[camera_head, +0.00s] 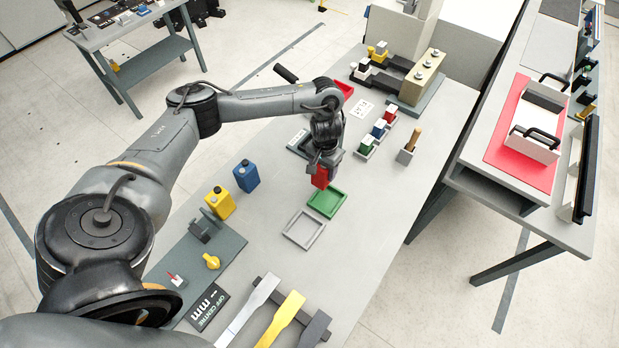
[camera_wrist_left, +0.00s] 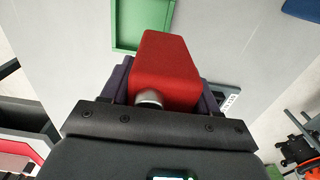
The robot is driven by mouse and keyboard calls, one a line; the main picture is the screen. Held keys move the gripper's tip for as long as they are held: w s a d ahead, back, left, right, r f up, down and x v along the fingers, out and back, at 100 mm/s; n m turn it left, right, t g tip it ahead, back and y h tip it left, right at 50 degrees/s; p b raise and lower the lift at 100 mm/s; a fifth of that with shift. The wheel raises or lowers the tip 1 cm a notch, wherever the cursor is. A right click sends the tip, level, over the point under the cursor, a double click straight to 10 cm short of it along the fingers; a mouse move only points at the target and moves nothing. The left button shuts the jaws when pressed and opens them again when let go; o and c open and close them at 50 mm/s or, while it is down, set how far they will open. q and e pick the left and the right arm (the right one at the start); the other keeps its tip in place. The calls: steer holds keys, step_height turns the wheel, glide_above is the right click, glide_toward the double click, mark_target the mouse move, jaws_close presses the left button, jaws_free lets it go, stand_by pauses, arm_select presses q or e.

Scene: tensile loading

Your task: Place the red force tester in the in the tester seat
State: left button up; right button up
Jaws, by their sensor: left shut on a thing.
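The red force tester (camera_head: 320,178) is a red block held in my left gripper (camera_head: 323,166), above the table near the green tray (camera_head: 327,202). In the left wrist view the red tester (camera_wrist_left: 165,65) sits between the two dark fingers, with a silver round stub near the palm. The green tray (camera_wrist_left: 118,28) shows beyond it there. The gripper is shut on the tester and hides part of it. I cannot tell for certain which fixture is the tester seat. My right gripper is not in view.
A grey tray (camera_head: 303,230) lies in front of the green one. A blue bottle (camera_head: 246,176) and a yellow bottle (camera_head: 219,203) stand to the left. Small colored blocks (camera_head: 379,129) on stands and a wooden-handled tool (camera_head: 409,146) stand to the right.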

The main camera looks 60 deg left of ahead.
arm_select(q)
steer(key=shift+s+a+f, duration=0.35)
steer(key=shift+a+f, duration=0.5)
steer(key=shift+f, duration=0.35)
steer(key=shift+s+a+f, duration=0.35)
steer(key=shift+a+f, duration=0.45)
steer(key=shift+f, duration=0.4)
steer(key=shift+s+a+f, duration=0.35)
steer(key=shift+a+f, duration=0.5)
steer(key=shift+f, duration=0.35)
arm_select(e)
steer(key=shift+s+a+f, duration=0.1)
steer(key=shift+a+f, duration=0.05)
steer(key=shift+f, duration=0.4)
arm_select(q)
steer(key=shift+f, duration=0.1)
steer(key=o, duration=1.4)
